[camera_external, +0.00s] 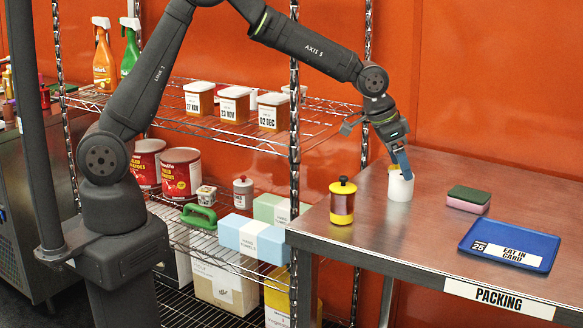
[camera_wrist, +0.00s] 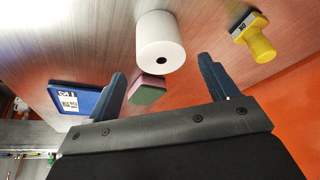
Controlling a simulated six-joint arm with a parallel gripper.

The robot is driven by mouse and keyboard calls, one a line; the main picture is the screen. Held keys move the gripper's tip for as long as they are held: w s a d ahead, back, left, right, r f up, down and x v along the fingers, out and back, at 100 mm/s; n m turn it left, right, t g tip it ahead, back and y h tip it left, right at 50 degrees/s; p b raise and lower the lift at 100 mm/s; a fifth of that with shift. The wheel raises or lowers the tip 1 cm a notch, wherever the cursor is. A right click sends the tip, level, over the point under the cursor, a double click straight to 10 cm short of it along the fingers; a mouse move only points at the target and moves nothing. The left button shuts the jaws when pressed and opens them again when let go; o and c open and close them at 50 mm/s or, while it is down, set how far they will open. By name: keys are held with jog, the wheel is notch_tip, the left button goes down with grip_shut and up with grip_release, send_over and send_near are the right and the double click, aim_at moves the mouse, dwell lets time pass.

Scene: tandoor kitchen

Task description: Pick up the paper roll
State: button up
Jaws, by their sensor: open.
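The white paper roll (camera_external: 400,186) stands upright on the steel packing table, near its back left part. In the wrist view the paper roll (camera_wrist: 160,42) shows its round end with a dark core hole, ahead of the fingers and between their lines. My gripper (camera_external: 402,170) is just above the roll in the external view, with a blue finger overlapping its top edge. In the wrist view my gripper (camera_wrist: 160,85) has its two blue fingers wide apart, with nothing held between them. Whether a finger touches the roll cannot be told.
A yellow container with a black knob (camera_external: 342,202) stands left of the roll. A green and pink sponge (camera_external: 468,199) and a blue tray (camera_external: 510,244) lie to the right. The steel table (camera_external: 400,250) is clear in front. A wire shelf (camera_external: 215,128) with labelled tubs stands left.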

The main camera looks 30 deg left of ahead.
aim_at(401, 174)
jog(key=shift+a+x, duration=0.15)
jog(key=shift+x, duration=1.3)
jog(key=shift+a+x, duration=0.15)
jog(key=shift+x, duration=1.3)
jog(key=c, duration=1.1)
